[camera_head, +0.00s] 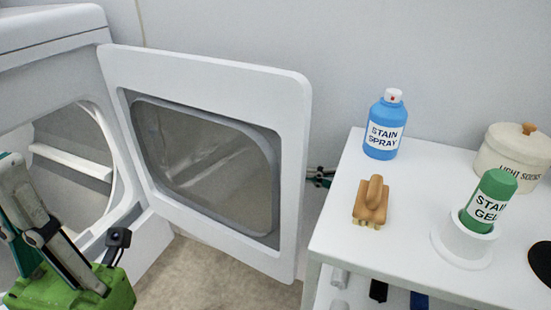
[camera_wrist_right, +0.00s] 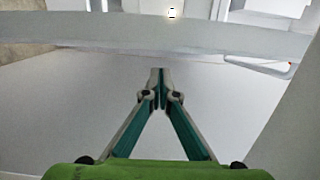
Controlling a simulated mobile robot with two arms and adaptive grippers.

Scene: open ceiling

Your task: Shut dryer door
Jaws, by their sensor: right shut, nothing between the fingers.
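The white dryer (camera_head: 50,45) stands at the left with its round drum opening showing. Its door (camera_head: 205,70), a white frame around a grey window, hangs wide open on the hinge side next to the opening. My left gripper (camera_head: 12,165) is at the lower left in front of the dryer opening; its fingertips are not clear enough to tell open from shut. A small part of my right gripper (camera_head: 320,177) shows behind the door's free edge, beside the table. In the right wrist view my right gripper (camera_wrist_right: 158,78) is shut and empty, its tips near a pale horizontal edge.
A white table (camera_head: 335,225) stands right of the door. It holds a blue stain spray bottle (camera_head: 383,130), a wooden brush (camera_head: 371,203), a green stain gel bottle (camera_head: 488,203) in a white holder and a lidded cream jar (camera_head: 512,160). A narrow gap separates door and table.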

